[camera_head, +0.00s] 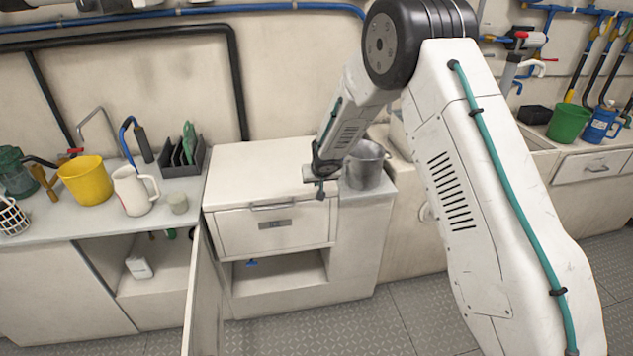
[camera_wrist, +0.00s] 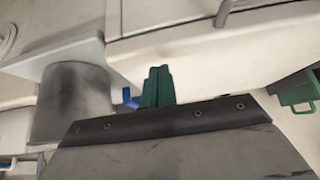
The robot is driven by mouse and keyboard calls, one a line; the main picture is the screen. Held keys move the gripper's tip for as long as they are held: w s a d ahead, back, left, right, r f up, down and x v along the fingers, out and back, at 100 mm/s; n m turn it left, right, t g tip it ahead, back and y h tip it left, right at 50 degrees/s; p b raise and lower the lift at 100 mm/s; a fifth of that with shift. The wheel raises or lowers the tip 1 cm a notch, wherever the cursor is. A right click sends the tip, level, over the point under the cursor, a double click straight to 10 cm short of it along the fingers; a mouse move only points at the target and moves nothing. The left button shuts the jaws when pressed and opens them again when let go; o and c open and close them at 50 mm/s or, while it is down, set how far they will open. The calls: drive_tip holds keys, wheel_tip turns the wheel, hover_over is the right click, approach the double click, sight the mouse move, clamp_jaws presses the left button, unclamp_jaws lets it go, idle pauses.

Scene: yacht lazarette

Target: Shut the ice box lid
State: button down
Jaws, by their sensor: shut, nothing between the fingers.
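The white ice box (camera_head: 270,231) stands in the counter in the middle of the head view, with a label on its front. Its white lid (camera_head: 262,167) looks flat on top of it, with a handle (camera_head: 272,207) at the front edge. I cannot tell whether any small gap remains under the lid. My gripper (camera_head: 320,194) is at the lid's front right corner, and I cannot tell if it touches. In the wrist view, the green fingers of my gripper (camera_wrist: 157,86) are together and empty, in front of a pale panel with a metal handle (camera_wrist: 225,12).
A grey metal bucket (camera_head: 365,168) stands just right of my gripper. An open cabinet door (camera_head: 203,290) juts out at the lower left. A yellow bucket (camera_head: 84,181) and white jug (camera_head: 134,191) stand on the left counter. The floor (camera_head: 400,315) in front is clear.

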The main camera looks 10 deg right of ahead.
drive_tip(key=shift+d, duration=0.1)
drive_tip(key=s+d+r+g+h, duration=0.1)
drive_tip(key=s+d+r+g, duration=0.2)
drive_tip(key=s, duration=0.4)
drive_tip(key=s+d+r+n+h, duration=0.1)
drive_tip(key=s+d+r+h, duration=0.15)
drive_tip(key=s+r, duration=0.45)
drive_tip(key=s+d+r+g+h, duration=0.1)
drive_tip(key=s+d+r+g, duration=0.2)
drive_tip(key=s, duration=0.5)
drive_tip(key=s+r+y, duration=0.1)
drive_tip(key=s+r, duration=0.4)
drive_tip(key=s, duration=0.5)
drive_tip(key=s+r+y, duration=0.2)
drive_tip(key=s+r, duration=0.4)
drive_tip(key=s, duration=0.5)
drive_tip(key=s+r+y, duration=0.1)
drive_tip(key=s+r, duration=0.4)
drive_tip(key=s, duration=0.6)
drive_tip(key=shift+a+r+m+y, duration=0.15)
drive_tip(key=shift+a+m+y, duration=0.05)
drive_tip(key=shift+m+y, duration=0.2)
drive_tip(key=shift+w, duration=0.1)
